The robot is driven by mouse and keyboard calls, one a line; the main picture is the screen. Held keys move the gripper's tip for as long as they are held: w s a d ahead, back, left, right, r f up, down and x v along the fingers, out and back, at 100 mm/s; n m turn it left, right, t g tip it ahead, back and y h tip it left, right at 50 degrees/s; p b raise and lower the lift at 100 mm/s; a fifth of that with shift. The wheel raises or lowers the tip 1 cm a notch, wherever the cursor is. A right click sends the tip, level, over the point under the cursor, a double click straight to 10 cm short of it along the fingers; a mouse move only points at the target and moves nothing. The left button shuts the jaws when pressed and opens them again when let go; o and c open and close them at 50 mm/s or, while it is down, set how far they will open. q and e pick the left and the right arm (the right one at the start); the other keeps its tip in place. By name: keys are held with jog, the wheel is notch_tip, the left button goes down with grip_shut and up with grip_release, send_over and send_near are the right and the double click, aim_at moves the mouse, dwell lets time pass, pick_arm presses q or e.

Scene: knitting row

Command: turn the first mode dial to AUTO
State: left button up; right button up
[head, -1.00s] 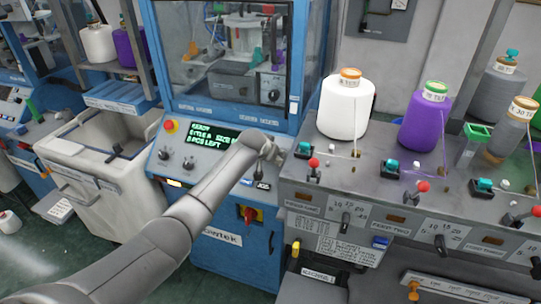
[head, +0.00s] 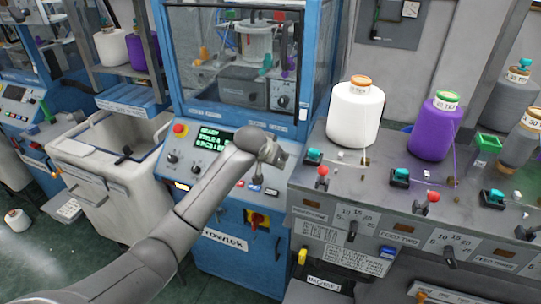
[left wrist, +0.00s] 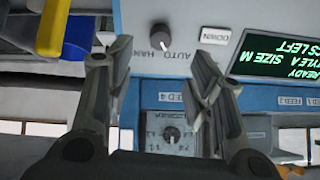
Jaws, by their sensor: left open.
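In the left wrist view a dark round dial (left wrist: 160,36) sits on a pale blue panel, with AUTO and HAND lettering beside it. I cannot make out which word it points to. In the head view two dark knobs, one of them here (head: 172,157), sit on the blue machine's sloping panel, left of my arm. My left gripper (head: 274,153) is over the right part of that panel. In the left wrist view its fingers (left wrist: 160,66) are apart and empty, with the dial showing beyond the gap. My right gripper is not in view.
A green-lettered screen (head: 212,140) and a red stop button (head: 180,129) are on the same panel. A red rotary switch (head: 258,219) is below. A grey bench with a white yarn cone (head: 355,112) and a purple one (head: 436,130) stands to the right. A pale bin (head: 118,195) stands left.

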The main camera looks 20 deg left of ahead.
pick_arm(q)
jog(key=v, duration=0.3)
jog(key=shift+s, duration=0.1)
dwell(0.4)
